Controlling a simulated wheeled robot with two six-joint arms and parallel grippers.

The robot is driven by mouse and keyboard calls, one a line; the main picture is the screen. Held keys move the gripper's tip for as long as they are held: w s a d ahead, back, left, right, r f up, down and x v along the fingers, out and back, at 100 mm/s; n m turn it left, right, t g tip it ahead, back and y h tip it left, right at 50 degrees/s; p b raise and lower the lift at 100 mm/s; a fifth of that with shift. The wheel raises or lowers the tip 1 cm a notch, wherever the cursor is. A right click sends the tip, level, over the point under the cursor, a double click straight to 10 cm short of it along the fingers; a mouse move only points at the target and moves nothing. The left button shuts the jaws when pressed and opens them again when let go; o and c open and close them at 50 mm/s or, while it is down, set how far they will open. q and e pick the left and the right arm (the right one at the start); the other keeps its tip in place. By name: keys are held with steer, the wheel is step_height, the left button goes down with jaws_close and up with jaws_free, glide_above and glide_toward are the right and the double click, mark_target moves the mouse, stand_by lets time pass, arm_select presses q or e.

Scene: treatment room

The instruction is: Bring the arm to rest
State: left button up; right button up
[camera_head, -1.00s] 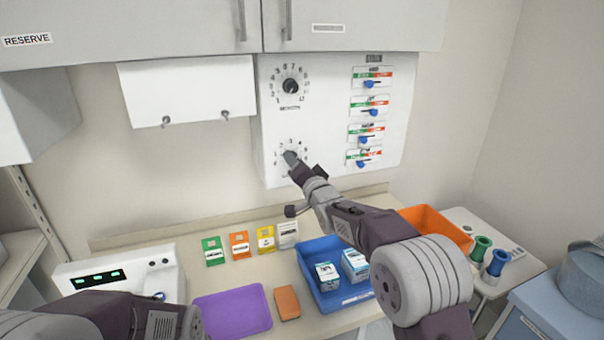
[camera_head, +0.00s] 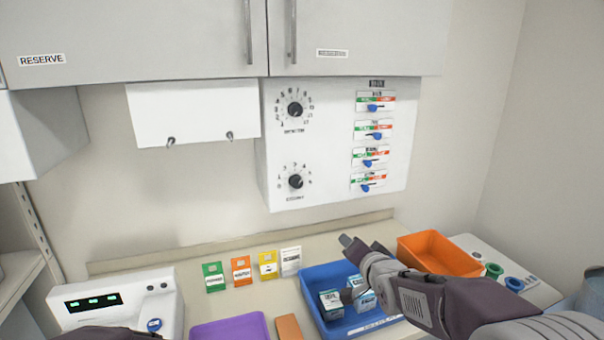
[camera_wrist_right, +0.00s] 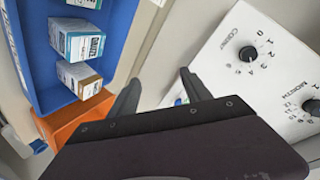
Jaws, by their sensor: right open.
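My right gripper (camera_head: 347,268) is open and empty in the head view. It appears in front of the blue tray (camera_head: 372,325), apart from the wall panel (camera_head: 335,150). In the right wrist view its two fingers (camera_wrist_right: 160,90) stand apart with nothing between them. The panel's lower dial (camera_head: 295,181) and upper dial (camera_head: 294,109) are both uncovered in the head view. Only a dark piece of my left arm shows at the bottom left edge; its gripper is out of view.
Small boxes (camera_head: 331,303) stand in the blue tray. An orange bin (camera_head: 440,254) is right of it. A white device (camera_head: 110,300) is at left. Cabinets (camera_head: 130,40) hang above.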

steer(key=s+d+f+n+g, duration=0.1)
steer(key=s+f+n+g, duration=0.1)
steer(key=s+f+g, duration=0.2)
steer(key=s+d+f+n+g, duration=0.1)
steer(key=s+f+n+g, duration=0.2)
steer(key=s+f, duration=0.7)
steer(key=s+d+f+n+g+h, duration=0.1)
steer(key=s+f+g, duration=0.4)
steer(key=s, duration=0.9)
steer(key=shift+s+d+f+n, duration=0.15)
steer(key=shift+d+f+n, duration=0.2)
steer(key=shift+f+n, duration=0.5)
